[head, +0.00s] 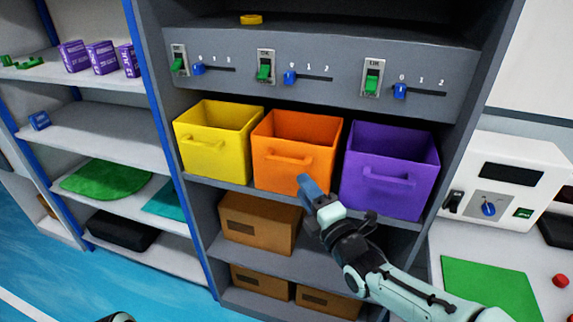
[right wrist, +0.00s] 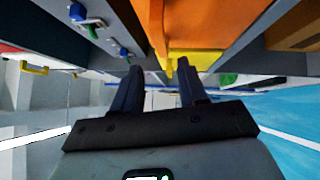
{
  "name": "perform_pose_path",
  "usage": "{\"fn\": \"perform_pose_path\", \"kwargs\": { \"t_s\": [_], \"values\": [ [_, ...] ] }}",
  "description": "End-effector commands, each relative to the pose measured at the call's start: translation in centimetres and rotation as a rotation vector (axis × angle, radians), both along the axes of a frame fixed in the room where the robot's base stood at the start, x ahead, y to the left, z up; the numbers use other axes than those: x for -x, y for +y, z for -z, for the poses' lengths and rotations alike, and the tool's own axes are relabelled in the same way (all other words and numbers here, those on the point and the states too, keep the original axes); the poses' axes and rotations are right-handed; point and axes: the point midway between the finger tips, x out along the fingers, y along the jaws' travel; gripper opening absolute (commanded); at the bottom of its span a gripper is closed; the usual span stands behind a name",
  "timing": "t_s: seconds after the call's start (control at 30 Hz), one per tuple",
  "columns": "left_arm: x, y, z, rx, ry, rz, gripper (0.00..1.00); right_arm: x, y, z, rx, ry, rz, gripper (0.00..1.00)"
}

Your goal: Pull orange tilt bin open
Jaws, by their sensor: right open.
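The orange tilt bin (head: 296,130) sits between the yellow bin (head: 212,137) and the purple bin (head: 390,168) on one shelf. Its front stands about level with theirs, and its handle (head: 288,158) shows on the front. My right gripper (head: 305,182) is just below and in front of the orange bin's lower right front. In the right wrist view, the gripper (right wrist: 160,70) is open, with orange surfaces (right wrist: 205,22) beyond its fingertips. Nothing shows between the fingers. Whether a finger touches the bin cannot be told.
Switches and blue sliders line the grey panel (head: 320,92) above the bins. A brown box (head: 258,222) sits on the shelf below. A side shelf with purple boxes (head: 102,57) stands left. A white machine (head: 505,178) and green mat (head: 487,288) are at right.

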Motion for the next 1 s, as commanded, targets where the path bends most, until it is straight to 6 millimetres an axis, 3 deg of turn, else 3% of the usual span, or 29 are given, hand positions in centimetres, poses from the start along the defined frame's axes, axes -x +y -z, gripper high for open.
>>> {"fn": "perform_pose_path", "kwargs": {
  "t_s": [0.2, 0.4, 0.87, 1.0],
  "values": [
    [0.2, 0.0, -0.6, 0.001, 0.008, 0.002, 0.43, -4.3, 2.3, -0.6, 0.002, 0.001, 0.0, 0.42],
    [0.4, 0.0, -1.0, 0.003, 0.015, 0.004, 0.43, -6.8, 3.5, -1.0, 0.002, 0.001, 0.0, 0.42],
    [0.5, 0.0, -1.1, 0.003, 0.018, 0.004, 0.43, -7.8, 4.0, -1.0, -0.001, 0.003, 0.001, 0.42],
    [0.5, 0.0, -1.1, 0.003, 0.018, 0.004, 0.43, -7.7, 4.0, -1.0, -0.001, 0.003, 0.001, 0.0]
  ]
}}
